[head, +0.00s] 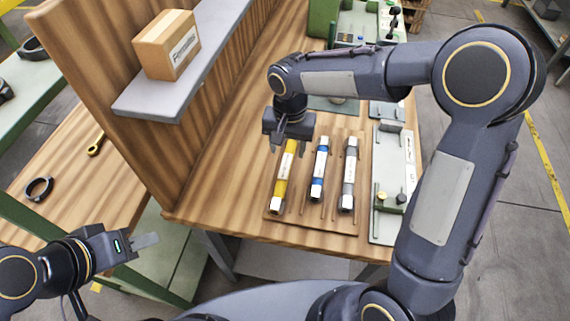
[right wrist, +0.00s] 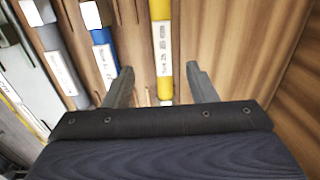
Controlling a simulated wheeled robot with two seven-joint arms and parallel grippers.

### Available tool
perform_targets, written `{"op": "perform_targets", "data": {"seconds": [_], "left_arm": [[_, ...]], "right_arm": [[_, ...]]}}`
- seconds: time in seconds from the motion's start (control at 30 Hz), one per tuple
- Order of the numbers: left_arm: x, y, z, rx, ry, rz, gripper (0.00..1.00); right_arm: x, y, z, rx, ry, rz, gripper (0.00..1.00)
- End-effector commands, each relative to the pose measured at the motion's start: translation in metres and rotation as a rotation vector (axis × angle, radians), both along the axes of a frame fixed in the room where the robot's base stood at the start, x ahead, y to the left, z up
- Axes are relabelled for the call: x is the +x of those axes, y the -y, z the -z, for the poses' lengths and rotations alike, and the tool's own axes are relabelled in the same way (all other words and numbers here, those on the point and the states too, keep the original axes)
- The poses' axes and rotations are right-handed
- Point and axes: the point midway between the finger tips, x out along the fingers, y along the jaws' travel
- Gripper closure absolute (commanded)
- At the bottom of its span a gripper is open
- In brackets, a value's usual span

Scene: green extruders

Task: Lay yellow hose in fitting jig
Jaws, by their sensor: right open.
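The yellow hose (head: 284,179) has white ends and a white label. It lies on the wooden board at the left of a row of hoses. It also shows in the right wrist view (right wrist: 161,55), running between my open fingers. My right gripper (head: 290,148) is open above the far end of the yellow hose, its fingers on either side and apart from it. The fitting jig (head: 384,226) seems to be the pale green-grey plate at the right of the board. My left gripper (head: 150,241) is at the lower left, away from the hoses; its opening is unclear.
A blue hose (head: 320,168) and a grey hose (head: 349,174) lie beside the yellow one on the wooden board (head: 309,217). A cardboard box (head: 167,45) stands on a grey shelf (head: 150,104) at the left. A wooden partition rises left of the bench.

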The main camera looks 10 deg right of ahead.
Motion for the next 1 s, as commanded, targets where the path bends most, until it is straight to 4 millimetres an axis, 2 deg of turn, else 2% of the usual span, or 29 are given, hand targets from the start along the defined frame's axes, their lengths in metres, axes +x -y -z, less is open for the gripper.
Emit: {"op": "perform_targets", "data": {"seconds": [0.07,0.2,0.47,0.7,1.0], "left_arm": [[0.000,0.000,-0.003,0.000,0.000,0.000,0.64],[0.000,0.000,-0.005,0.000,0.000,0.000,0.64],[0.000,0.000,-0.012,0.000,0.000,0.000,0.64],[0.000,0.000,-0.021,0.000,0.000,0.000,0.64],[0.000,0.000,-0.021,0.000,0.000,0.000,0.64]], "right_arm": [[0.005,-0.010,0.007,-0.014,-0.012,0.006,0.48],[0.008,-0.014,0.019,-0.024,-0.018,0.015,0.48],[0.005,-0.011,0.048,-0.024,-0.021,0.017,0.48],[0.003,-0.007,0.083,-0.023,-0.020,0.016,0.48],[0.003,-0.007,0.090,-0.022,-0.016,0.016,0.48]]}}
